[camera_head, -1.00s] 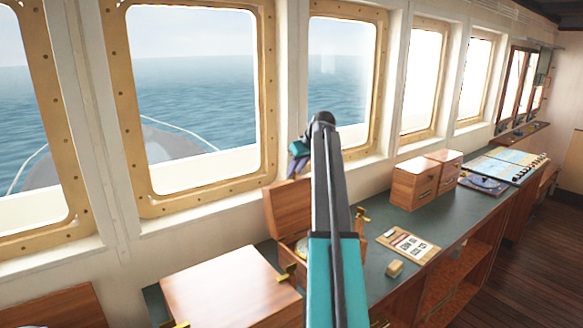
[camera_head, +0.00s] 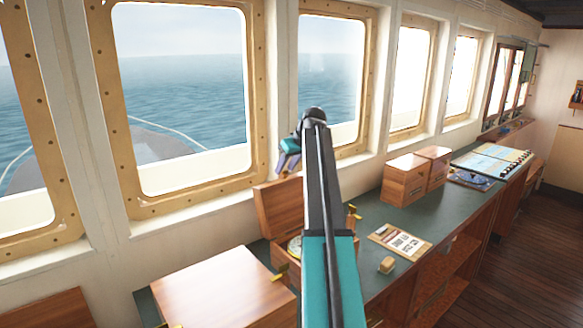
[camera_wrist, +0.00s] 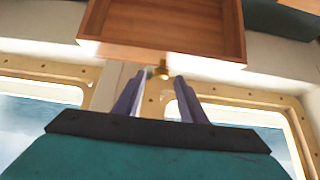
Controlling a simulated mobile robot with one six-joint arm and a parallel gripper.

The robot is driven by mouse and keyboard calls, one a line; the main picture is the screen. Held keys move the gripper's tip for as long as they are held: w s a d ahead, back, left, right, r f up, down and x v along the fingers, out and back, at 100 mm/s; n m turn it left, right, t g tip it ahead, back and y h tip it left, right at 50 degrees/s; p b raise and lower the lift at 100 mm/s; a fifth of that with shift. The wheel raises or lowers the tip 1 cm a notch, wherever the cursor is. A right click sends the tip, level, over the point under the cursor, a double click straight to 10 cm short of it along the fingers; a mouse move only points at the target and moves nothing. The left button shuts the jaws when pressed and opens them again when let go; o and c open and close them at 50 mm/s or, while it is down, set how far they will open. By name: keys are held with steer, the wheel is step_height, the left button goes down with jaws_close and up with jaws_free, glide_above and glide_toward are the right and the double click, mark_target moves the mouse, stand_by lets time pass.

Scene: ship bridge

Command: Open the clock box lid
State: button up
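The wooden clock box (camera_head: 283,262) stands on the green counter, partly hidden behind my arm. Its lid (camera_head: 280,208) stands raised on the window side, and part of a round clock face (camera_head: 295,246) shows inside the box. In the wrist view, the hollow wooden lid (camera_wrist: 165,28) fills the top, with a small brass catch (camera_wrist: 162,72) at its edge. My gripper (camera_wrist: 160,80) has its purple fingers spread, with the catch in line with the gap near the tips; contact cannot be told. In the head view my gripper (camera_head: 286,160) is just above the lid's upper edge.
A closed wooden box (camera_head: 215,290) stands left of the clock box. To the right lie a card (camera_head: 400,240) and a small wooden block (camera_head: 387,265). Farther along are two wooden boxes (camera_head: 405,182) and a chart (camera_head: 490,162). Windows line the wall behind.

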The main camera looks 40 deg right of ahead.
steer(key=b+v, duration=0.3)
steer(key=v, duration=1)
steer(key=shift+r, duration=0.25)
steer(key=shift+s+f, duration=0.1)
steer(key=shift+s, duration=0.1)
